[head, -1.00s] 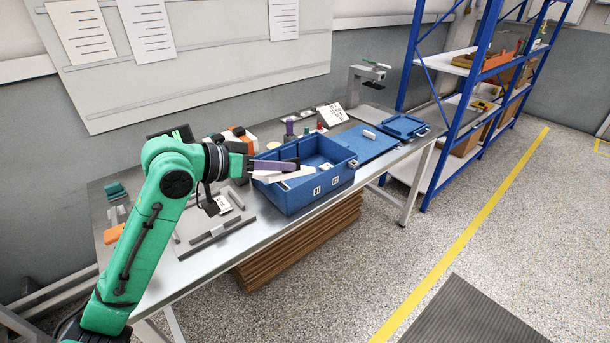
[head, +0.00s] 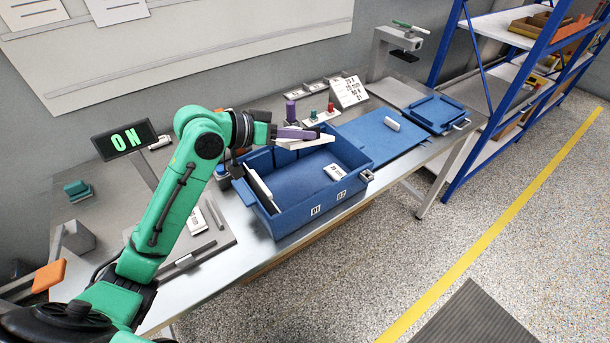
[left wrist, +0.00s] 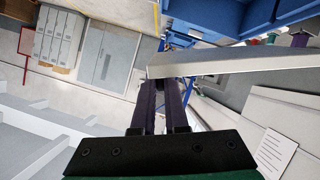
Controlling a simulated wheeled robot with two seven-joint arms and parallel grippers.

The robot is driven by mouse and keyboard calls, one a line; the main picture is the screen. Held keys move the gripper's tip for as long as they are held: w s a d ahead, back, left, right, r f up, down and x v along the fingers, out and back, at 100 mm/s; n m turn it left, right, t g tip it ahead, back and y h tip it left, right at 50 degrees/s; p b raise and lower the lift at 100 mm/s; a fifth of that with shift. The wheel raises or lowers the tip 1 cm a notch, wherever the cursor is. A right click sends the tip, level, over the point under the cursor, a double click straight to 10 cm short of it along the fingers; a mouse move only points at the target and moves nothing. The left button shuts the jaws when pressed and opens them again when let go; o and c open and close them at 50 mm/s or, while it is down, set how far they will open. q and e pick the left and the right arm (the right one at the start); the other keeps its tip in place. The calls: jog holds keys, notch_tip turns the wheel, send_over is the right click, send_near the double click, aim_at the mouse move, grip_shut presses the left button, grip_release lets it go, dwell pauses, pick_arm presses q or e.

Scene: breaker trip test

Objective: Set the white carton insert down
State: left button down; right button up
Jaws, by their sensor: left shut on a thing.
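The white carton insert (head: 308,143) is a long pale bar. My left gripper (head: 297,133), with purple fingers, is shut on it and holds it near the far wall of the blue crate (head: 318,206), seemingly raised. In the left wrist view the bar (left wrist: 240,63) lies across the tips of the dark fingers (left wrist: 163,88). A small white block (head: 334,172) lies inside the crate, and a black and white strip (head: 262,190) leans along its left side. The fingers hide part of the insert. My right gripper is out of view.
A blue mat (head: 381,138) with a small white piece (head: 391,123) lies right of the crate, then a blue lid or tray (head: 436,113). A purple cylinder (head: 291,111) and red and green buttons stand behind. The display (head: 125,140) reads ON.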

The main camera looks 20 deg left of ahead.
pick_arm(q)
notch_tip(320, 180, down, 16)
jog(key=p, duration=0.1)
jog(key=shift+s, duration=0.25)
jog(key=c, duration=0.9)
grip_release()
jog(key=shift+r, duration=0.1)
jog(key=shift+c, duration=0.2)
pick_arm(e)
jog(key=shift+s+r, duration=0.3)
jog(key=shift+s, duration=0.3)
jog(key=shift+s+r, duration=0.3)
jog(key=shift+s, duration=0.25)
